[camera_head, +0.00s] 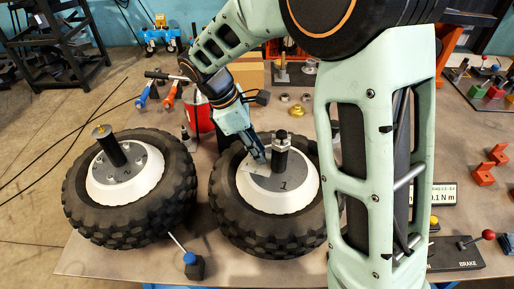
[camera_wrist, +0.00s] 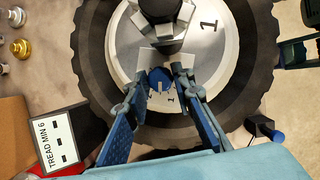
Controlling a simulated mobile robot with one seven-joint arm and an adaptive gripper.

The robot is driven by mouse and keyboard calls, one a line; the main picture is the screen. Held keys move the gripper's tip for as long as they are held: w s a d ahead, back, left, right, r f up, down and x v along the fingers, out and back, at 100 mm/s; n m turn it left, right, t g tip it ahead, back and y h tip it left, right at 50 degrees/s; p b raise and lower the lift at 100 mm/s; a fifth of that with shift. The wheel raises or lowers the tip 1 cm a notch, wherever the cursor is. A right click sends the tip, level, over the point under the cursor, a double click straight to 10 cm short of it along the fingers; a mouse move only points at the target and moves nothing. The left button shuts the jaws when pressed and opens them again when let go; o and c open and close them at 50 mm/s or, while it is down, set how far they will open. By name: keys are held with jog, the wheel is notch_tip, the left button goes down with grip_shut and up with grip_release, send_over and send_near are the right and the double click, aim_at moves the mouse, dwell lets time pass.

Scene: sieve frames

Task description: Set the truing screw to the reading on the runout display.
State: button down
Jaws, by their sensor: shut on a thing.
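My gripper (camera_head: 259,158) reaches down onto the white hub of the wheel marked 1 (camera_head: 223,219), left of its dark central post. In the wrist view, my gripper (camera_wrist: 161,76) has its two fingers closed in on either side of a small blue round knob (camera_wrist: 160,85), which looks like the truing screw. The knob has a pale pointer and sits over a white dial plate with small numbers, partly hidden by the fingers. I see no display clearly marked runout.
A wheel marked 2 (camera_head: 70,203) lies to the left. The BRAKE box (camera_head: 458,256) with a red-knobbed lever is at the right. A "TREAD MIN 6" card (camera_wrist: 57,141) is beside the wheel.

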jog(key=m+g+p, duration=0.1)
jog(key=m, duration=0.3)
jog(key=shift+w+r+p, duration=0.1)
jog(key=shift+w+p, duration=0.05)
jog(key=shift+p, duration=0.15)
jog(key=shift+m+g+y+p, duration=0.5)
jog(key=shift+m+g, duration=0.4)
jog(key=shift+m, duration=1)
jog(key=c, duration=1.7)
grip_release()
jog(key=shift+o, duration=0.2)
jog(key=shift+w, duration=0.1)
